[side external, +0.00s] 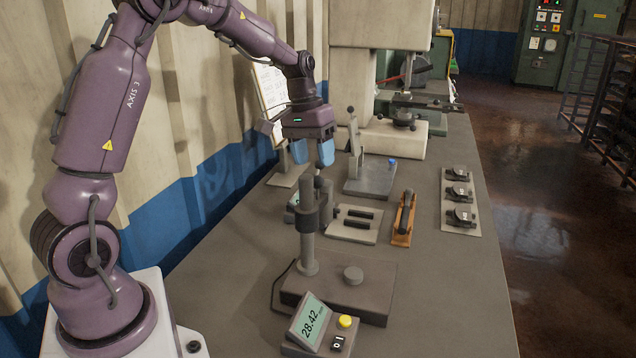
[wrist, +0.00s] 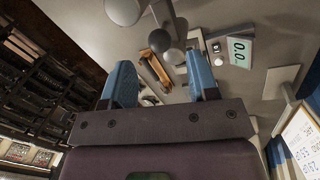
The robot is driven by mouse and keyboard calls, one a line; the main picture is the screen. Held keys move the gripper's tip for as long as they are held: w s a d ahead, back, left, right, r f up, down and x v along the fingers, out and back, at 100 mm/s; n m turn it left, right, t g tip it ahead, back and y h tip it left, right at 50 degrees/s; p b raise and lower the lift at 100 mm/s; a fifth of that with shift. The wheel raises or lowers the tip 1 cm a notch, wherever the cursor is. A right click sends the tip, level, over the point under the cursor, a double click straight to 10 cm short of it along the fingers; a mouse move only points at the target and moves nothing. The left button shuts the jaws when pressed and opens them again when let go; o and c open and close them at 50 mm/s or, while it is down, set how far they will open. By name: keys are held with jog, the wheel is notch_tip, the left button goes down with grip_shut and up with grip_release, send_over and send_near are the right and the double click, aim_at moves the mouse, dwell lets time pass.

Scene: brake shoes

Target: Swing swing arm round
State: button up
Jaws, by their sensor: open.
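A gauge stand (side external: 306,247) with a grey column and a dark clamp and arm (side external: 318,205) near its top stands on a heavy dark base (side external: 372,297). This dark arm looks like the swing arm, but I cannot tell for sure. A round pad (side external: 353,274) sits on the base. My gripper (side external: 313,152) is open and empty, pointing down above the top of the column, apart from it. In the wrist view my gripper (wrist: 161,80) has its two blue fingers spread, with grey rounded parts (wrist: 172,56) beyond them.
A readout box (side external: 311,320) with a yellow button stands in front. An orange-brown holder (side external: 404,220), a slotted plate (side external: 354,223), a lever fixture (side external: 372,178) and a tray of dark parts (side external: 460,198) lie behind and to the right. The bench's front right is clear.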

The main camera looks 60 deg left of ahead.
aim_at(318, 180)
jog(key=f, duration=0.4)
jog(key=d+f, duration=0.1)
jog(key=f, duration=0.1)
jog(key=shift+w, duration=0.25)
jog(key=shift+c, duration=0.4)
grip_shut()
